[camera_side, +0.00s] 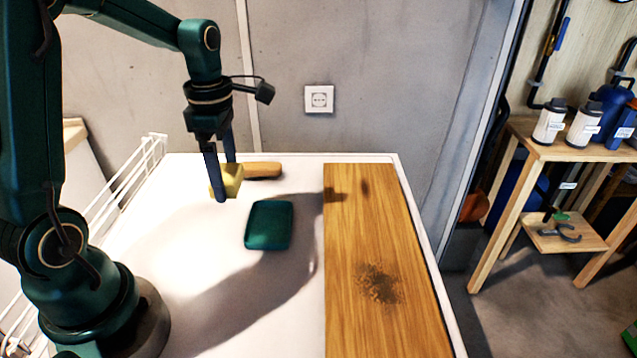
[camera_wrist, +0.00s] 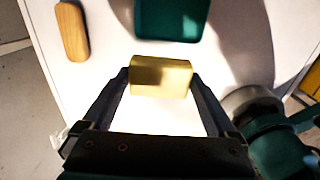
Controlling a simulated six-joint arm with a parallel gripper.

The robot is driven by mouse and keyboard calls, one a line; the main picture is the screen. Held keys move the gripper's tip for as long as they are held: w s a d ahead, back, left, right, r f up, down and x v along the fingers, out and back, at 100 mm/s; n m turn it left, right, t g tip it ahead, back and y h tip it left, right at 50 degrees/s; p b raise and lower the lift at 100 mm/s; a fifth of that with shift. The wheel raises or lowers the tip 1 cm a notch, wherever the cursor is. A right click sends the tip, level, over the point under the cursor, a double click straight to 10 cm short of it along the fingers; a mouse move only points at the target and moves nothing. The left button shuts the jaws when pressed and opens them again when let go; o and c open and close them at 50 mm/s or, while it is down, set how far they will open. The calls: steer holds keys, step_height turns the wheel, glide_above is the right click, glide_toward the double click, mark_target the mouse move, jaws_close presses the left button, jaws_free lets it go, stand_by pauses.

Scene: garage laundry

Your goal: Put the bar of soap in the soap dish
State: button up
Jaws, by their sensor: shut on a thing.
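The bar of soap is a pale yellow block (camera_side: 232,178), held between the two fingers of my gripper (camera_side: 221,182). In the wrist view the soap (camera_wrist: 161,75) spans the gap between the fingertips (camera_wrist: 160,80), and both fingers touch its ends. In the side view it appears above the white table top, left of the soap dish. The soap dish is a dark green, rounded rectangle (camera_side: 269,226) lying on the table, apart from the soap. It also shows at the top of the wrist view (camera_wrist: 172,18).
A wooden-coloured, rounded bar (camera_side: 263,170) lies behind the dish. A long wooden board (camera_side: 378,270) with a dark stain covers the table's right side. A white wire rack (camera_side: 125,185) lines the left edge. White table (camera_side: 225,290) is free in front of the dish.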

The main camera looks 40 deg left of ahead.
glide_above(270, 227)
step_height(270, 227, down, 4)
steer(key=shift+f, duration=2.05)
steer(key=shift+f, duration=0.15)
steer(key=o, duration=1.2)
steer(key=shift+o, duration=0.2)
step_height(270, 227, up, 11)
steer(key=s+d+r+m+t, duration=0.2)
steer(key=s+m, duration=0.4)
steer(key=m, duration=0.7)
steer(key=s+d+r+m+t, duration=0.2)
steer(key=s+m, duration=0.5)
steer(key=m, duration=0.7)
steer(key=shift+d+t, duration=0.8)
steer(key=shift+d, duration=0.25)
